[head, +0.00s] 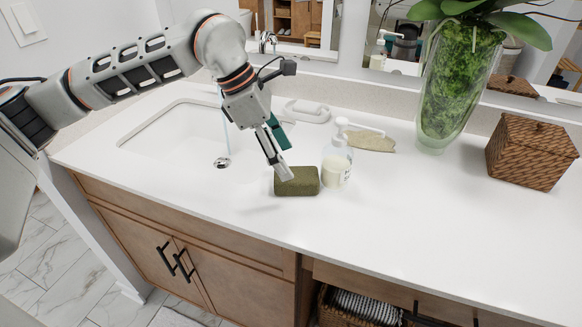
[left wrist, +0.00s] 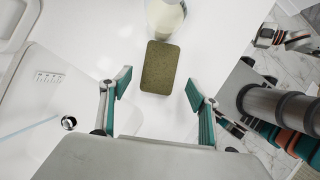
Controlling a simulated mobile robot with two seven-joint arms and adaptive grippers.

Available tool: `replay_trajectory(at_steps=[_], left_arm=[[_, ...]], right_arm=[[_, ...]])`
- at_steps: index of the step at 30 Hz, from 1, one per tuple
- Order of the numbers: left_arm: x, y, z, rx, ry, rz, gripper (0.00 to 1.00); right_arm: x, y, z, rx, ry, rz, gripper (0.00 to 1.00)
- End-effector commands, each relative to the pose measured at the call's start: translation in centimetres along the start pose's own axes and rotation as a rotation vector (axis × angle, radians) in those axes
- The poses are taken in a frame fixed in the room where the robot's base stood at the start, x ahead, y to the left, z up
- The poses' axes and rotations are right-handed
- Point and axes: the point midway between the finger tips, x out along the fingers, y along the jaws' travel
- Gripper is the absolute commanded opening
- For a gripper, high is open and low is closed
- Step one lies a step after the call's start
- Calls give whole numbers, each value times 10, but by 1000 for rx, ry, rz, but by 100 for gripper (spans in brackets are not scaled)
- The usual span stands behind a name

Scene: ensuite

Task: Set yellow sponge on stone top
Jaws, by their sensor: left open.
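The yellow sponge (head: 297,181), an olive-yellow block, lies flat on the white stone top (head: 230,235) just left of the soap bottle. In the left wrist view the sponge (left wrist: 160,67) shows ahead of my fingers, in line with the gap between them. My left gripper (head: 280,158) is open and empty, reaching down from the upper left. One fingertip overlaps the sponge's upper left edge in the head view; whether it touches is unclear. The left gripper (left wrist: 158,86) also shows spread in the left wrist view. My right gripper does not show clearly in either view.
A soap bottle (head: 337,166) stands right beside the sponge. A sink (head: 170,140) is to the left. A green plant vase (head: 450,95) and a woven box (head: 530,152) stand at the right. The front right of the counter is clear.

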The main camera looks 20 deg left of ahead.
Motion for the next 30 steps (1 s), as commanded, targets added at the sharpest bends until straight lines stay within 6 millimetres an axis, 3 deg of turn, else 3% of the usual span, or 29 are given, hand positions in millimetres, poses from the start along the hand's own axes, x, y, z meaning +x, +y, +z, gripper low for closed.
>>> replay_trajectory(at_steps=[3,11,30], left_arm=[[-27,1,1,1,-2,5,61],[-58,0,0,0,0,1,61],[-62,0,0,0,0,-1,61]], right_arm=[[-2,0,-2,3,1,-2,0],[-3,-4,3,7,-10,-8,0],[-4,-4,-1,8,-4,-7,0]])
